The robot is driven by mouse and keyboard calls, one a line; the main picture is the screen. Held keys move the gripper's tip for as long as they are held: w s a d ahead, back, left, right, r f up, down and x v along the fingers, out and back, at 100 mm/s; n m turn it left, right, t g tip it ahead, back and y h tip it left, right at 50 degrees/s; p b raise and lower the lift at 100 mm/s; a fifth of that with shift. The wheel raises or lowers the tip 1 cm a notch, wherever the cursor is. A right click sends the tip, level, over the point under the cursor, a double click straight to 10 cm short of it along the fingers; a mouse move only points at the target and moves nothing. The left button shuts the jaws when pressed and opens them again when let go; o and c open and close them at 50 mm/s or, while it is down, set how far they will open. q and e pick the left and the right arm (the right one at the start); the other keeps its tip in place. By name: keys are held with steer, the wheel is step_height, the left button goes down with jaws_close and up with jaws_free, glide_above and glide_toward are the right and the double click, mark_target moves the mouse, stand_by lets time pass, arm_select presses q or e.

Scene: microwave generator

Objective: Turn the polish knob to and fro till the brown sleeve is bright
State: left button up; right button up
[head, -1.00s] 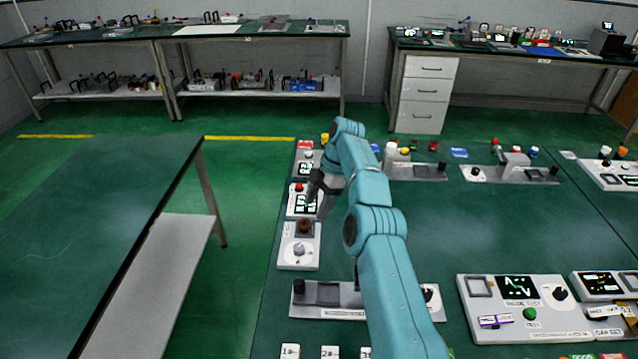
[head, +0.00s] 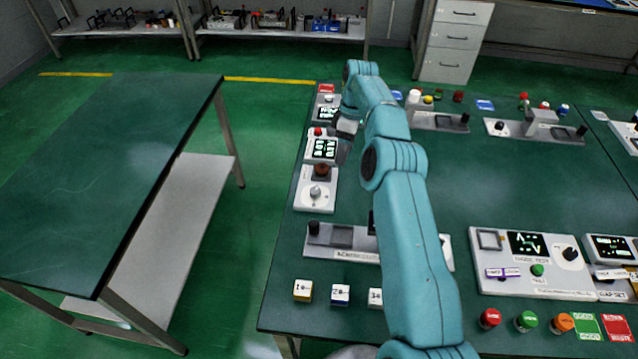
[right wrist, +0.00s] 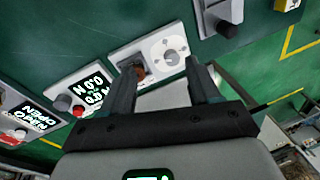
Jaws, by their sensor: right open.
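The white polish unit (head: 316,204) lies near the left edge of the green table. Its grey polish knob (head: 315,191) sits on a round dial, and the brown sleeve (head: 321,170) stands in a dark holder just behind it. The right wrist view also shows the knob (right wrist: 171,58) and the sleeve (right wrist: 139,72), partly covered by a finger. My right gripper (head: 342,152) is close to the unit, at its back right. In the right wrist view my right gripper (right wrist: 162,66) is open with nothing held; the knob appears between its fingertips. I cannot tell any contact. My left gripper is out of view.
A unit with a red button and lit display (head: 322,149) stands right behind the polish unit. A grey fixture (head: 340,238) lies in front, with several small labelled blocks (head: 340,294) nearer. A test panel (head: 530,262) is at the right.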

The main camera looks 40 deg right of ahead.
steer(key=w+a+f+m+h+b, duration=0.1)
steer(key=a+b, duration=0.1)
steer(key=b, duration=0.1)
step_height(320, 180, up, 4)
steer(key=f+h+b, duration=0.1)
steer(key=h+b, duration=0.1)
steer(key=b, duration=0.2)
glide_above(315, 190)
steer(key=shift+n+y, duration=0.3)
step_height(315, 190, down, 16)
steer(key=shift+s+r+b, duration=0.1)
steer(key=shift+r+b, duration=0.15)
steer(key=shift+b, duration=0.35)
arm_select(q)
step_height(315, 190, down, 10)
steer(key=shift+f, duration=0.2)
arm_select(e)
steer(key=c, duration=1)
